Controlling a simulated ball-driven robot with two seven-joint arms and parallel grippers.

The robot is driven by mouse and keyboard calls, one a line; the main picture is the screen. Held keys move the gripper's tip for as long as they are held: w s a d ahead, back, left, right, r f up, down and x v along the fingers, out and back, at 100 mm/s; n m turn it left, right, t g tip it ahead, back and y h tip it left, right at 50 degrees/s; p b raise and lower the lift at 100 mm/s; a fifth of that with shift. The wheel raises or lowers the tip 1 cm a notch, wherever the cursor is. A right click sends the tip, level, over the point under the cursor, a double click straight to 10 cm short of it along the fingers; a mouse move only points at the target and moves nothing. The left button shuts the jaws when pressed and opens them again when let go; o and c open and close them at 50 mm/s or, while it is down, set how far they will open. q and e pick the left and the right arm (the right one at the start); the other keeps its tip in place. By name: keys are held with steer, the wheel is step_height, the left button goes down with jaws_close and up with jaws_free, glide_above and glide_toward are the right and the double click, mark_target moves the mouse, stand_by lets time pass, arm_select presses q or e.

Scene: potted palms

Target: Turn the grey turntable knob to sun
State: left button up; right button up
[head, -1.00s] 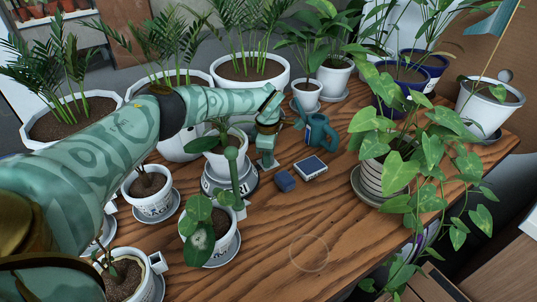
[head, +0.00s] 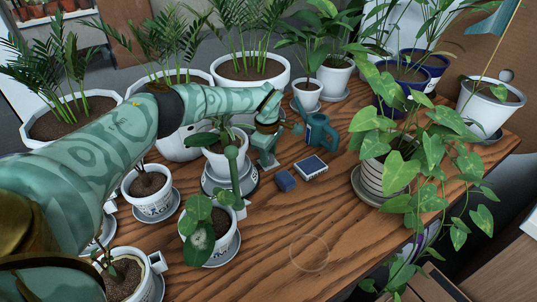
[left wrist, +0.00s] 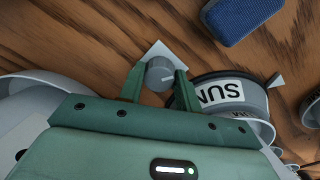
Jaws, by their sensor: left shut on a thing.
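The grey knob (left wrist: 158,75) is round with a white line on top, and sits on a pale square base in the left wrist view. My left gripper (left wrist: 160,82) is shut on it, one green finger on each side. The turntable (left wrist: 262,132) is beside it, its white band reading SUN, upside down in this view. A small grey pointer (left wrist: 275,80) stands by the band. In the head view the left gripper (head: 267,160) is right of the turntable (head: 218,187), which bears a potted plant (head: 222,160). The right gripper is not in view.
A blue sponge-like block (head: 286,180), a small tray-like box (head: 311,167) and a blue watering can (head: 320,132) stand right of the gripper. Several potted plants crowd the left and back. A trailing plant (head: 425,150) stands right. The front middle of the wood table is clear.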

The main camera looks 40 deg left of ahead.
arm_select(q)
steer(key=o, duration=1)
steer(key=shift+c, duration=0.2)
step_height(320, 180, up, 16)
steer(key=p, duration=0.5)
steer(key=shift+s+r+p, duration=0.15)
steer(key=shift+s+p, duration=0.25)
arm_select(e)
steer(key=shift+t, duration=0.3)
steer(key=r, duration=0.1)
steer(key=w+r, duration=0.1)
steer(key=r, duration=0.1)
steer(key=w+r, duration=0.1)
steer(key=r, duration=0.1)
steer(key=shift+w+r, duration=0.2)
